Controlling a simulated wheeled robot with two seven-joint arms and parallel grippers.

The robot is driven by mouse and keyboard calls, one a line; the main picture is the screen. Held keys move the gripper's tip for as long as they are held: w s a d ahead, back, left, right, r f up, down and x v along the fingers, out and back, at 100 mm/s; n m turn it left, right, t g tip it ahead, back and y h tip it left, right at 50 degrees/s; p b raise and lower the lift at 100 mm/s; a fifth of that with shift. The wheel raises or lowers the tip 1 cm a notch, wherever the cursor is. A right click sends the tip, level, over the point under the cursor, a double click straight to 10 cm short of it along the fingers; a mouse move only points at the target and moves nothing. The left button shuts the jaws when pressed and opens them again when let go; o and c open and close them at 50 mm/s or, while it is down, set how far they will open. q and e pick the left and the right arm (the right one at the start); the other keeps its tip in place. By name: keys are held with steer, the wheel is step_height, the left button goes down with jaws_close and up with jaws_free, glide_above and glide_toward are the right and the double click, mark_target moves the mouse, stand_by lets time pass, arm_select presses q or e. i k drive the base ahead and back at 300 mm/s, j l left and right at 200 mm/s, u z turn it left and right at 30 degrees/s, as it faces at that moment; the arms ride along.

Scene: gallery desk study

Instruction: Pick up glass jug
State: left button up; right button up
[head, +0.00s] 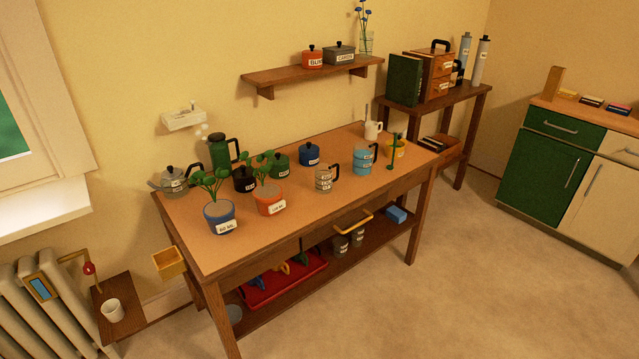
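A grey, partly see-through pot (174,181) with a dark lid knob and spout stands at the far left end of the desk (310,218). A clear glass vessel (366,43) holding blue flowers stands at the right end of the wall shelf (290,75); I cannot tell if it has a handle. Neither of my grippers is in view.
The desk holds a blue planter (221,219), an orange planter (269,203), a green flask (219,151), several lidded pots and mugs. Its front right is clear. A side table (466,97) stands behind right. Open floor (490,290) lies in front.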

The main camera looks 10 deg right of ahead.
mark_target(362, 152)
steer(key=u, duration=0.25)
steer(key=i+l+u, duration=0.15)
steer(key=l+u, duration=0.8)
steer(key=l, duration=0.15)
